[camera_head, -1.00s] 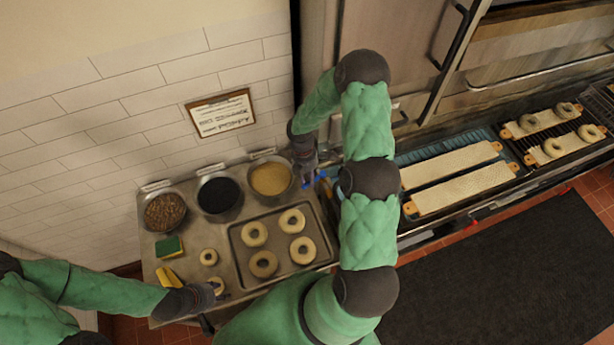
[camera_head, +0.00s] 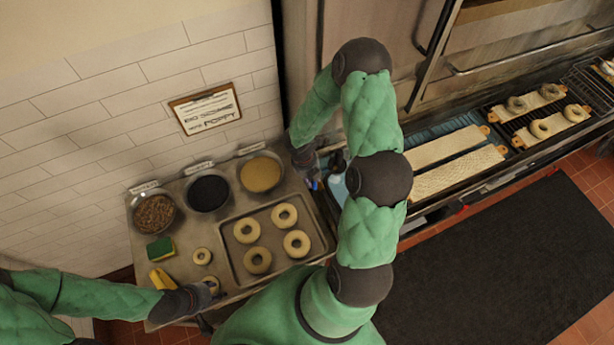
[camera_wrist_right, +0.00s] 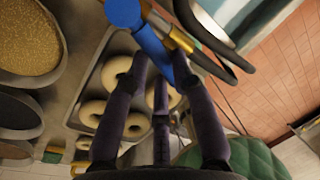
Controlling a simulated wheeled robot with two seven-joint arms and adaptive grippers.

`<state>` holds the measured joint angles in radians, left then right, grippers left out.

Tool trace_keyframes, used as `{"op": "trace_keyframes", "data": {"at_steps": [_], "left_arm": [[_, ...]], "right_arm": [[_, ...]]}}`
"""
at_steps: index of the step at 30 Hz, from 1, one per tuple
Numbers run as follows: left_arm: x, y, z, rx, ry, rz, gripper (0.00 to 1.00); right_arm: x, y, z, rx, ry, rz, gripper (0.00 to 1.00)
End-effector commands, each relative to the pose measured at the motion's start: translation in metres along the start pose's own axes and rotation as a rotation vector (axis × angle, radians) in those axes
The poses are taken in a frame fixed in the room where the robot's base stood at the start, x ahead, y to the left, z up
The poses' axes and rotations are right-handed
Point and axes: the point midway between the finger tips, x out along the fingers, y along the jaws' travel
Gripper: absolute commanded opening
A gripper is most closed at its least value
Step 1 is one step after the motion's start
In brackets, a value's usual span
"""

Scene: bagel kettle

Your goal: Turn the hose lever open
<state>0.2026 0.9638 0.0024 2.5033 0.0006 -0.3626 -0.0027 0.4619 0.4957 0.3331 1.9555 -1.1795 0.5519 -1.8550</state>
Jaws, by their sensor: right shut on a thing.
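The hose lever (camera_wrist_right: 153,45) is blue and runs slantwise between my right fingers in the right wrist view. My right gripper (camera_wrist_right: 160,74) is shut on it, and the fingers hide part of it. A black hose (camera_wrist_right: 205,60) with brass fittings (camera_wrist_right: 168,32) lies just beside the lever. In the head view, a small blue part (camera_head: 314,184) shows below my right gripper (camera_head: 307,165), at the tray table's right edge. My left gripper (camera_head: 207,294) is low at the table's front edge, close to a bagel (camera_head: 212,286); its jaw opening is unclear.
A tray (camera_head: 231,272) of bagels sits on the metal table, with bowls of toppings (camera_head: 209,193) behind it. A sponge (camera_head: 160,248) lies at the left. To the right are bagel boards (camera_head: 450,146) and the oven (camera_head: 385,50). My right arm hides part of the middle.

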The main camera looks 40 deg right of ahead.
Motion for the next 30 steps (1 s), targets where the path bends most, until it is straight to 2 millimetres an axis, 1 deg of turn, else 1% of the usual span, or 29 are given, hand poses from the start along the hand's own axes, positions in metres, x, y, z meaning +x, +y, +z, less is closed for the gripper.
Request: {"op": "trace_keyframes", "data": {"at_steps": [6,13,21,30], "left_arm": [[-0.002,0.001,0.0,0.0,0.0,0.0,0.4],[-0.003,0.001,0.0,0.0,0.0,0.0,0.4],[-0.003,0.001,0.0,0.0,0.0,0.0,0.4],[-0.003,0.001,0.0,0.0,0.0,0.0,0.4]], "right_arm": [[0.001,-0.01,-0.001,-0.16,-0.032,0.001,0.0],[0.003,-0.017,0.0,-0.276,-0.056,0.0,0.0],[0.004,-0.02,0.001,-0.336,-0.069,0.0,0.0],[0.004,-0.02,0.001,-0.345,-0.071,0.0,0.0]]}}
